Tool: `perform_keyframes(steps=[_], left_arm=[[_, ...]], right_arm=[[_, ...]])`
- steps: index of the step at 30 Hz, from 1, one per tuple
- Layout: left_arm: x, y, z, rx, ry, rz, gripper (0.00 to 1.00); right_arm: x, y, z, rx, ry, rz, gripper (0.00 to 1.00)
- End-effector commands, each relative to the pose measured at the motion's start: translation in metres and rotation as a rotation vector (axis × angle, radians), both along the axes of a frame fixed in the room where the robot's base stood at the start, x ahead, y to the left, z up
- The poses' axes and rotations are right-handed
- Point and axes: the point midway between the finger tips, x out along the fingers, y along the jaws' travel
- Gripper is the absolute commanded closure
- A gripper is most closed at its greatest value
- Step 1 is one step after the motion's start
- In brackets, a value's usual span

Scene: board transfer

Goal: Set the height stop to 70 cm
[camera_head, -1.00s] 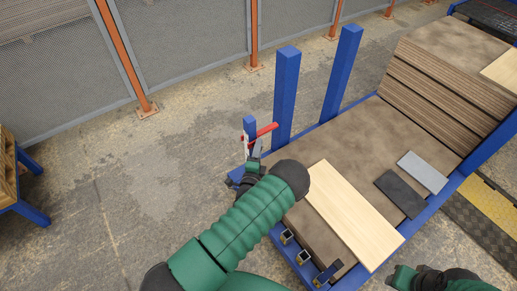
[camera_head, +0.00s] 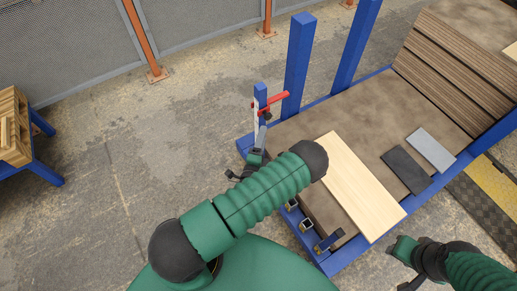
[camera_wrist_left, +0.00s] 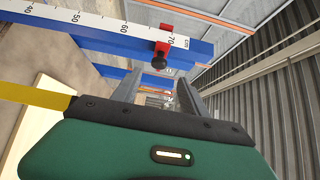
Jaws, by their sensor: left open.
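The red height stop (camera_head: 273,103) sits on a short blue post (camera_head: 261,97) with a white scale, at the corner of the blue frame. In the left wrist view, the red stop (camera_wrist_left: 161,46) with a black knob (camera_wrist_left: 159,62) is close to the 70 mark on the scale (camera_wrist_left: 90,22); its exact reading is hard to tell. My left gripper (camera_head: 261,139) is open and empty, just below the stop in the head view and apart from it. Its fingers (camera_wrist_left: 165,92) show in the wrist view. My right gripper (camera_head: 398,251) is at the lower right, its jaws unclear.
A pale board (camera_head: 362,185), a dark plate (camera_head: 406,170) and a grey plate (camera_head: 431,150) lie on the brown surface (camera_head: 330,115). Two tall blue posts (camera_head: 298,65) stand behind the stop. Brown boards (camera_head: 445,75) are stacked at upper right.

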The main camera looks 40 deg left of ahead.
Motion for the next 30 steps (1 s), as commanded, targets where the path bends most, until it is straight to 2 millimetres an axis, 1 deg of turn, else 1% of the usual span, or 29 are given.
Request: perform_keyframes(steps=[1,3,6,9,11,25,26,28,29,30], left_arm=[[-0.013,-0.006,0.000,0.001,0.006,-0.002,0.49],[-0.029,-0.012,-0.001,0.000,0.005,-0.001,0.49],[-0.047,-0.019,-0.001,0.001,0.004,0.000,0.49],[-0.056,-0.023,0.000,0.000,0.000,0.000,0.49],[-0.059,-0.025,0.000,0.001,0.000,0.000,0.49],[-0.057,-0.024,0.001,-0.015,0.000,0.008,0.49],[-0.055,-0.023,0.003,-0.039,0.003,0.019,0.49],[-0.045,-0.020,0.009,-0.149,0.018,0.066,0.49],[-0.039,-0.019,0.012,-0.223,0.031,0.096,0.49],[-0.031,-0.019,0.016,-0.342,0.052,0.142,0.49]], right_arm=[[0.000,0.000,0.002,0.000,0.000,0.000,0.64],[0.000,0.000,0.002,0.000,0.000,0.000,0.64],[0.000,0.000,0.003,0.000,0.000,0.000,0.64],[0.000,0.000,0.003,0.000,0.000,0.000,0.64],[0.000,0.000,0.003,0.000,0.000,0.000,0.64],[0.000,0.000,0.005,0.000,0.000,0.000,0.64],[0.000,0.000,0.007,0.000,0.000,0.000,0.64],[0.000,0.000,0.015,0.000,0.000,0.000,0.64],[0.000,0.000,0.019,0.000,0.000,0.000,0.64],[0.000,0.000,0.026,0.000,0.000,0.000,0.64]])
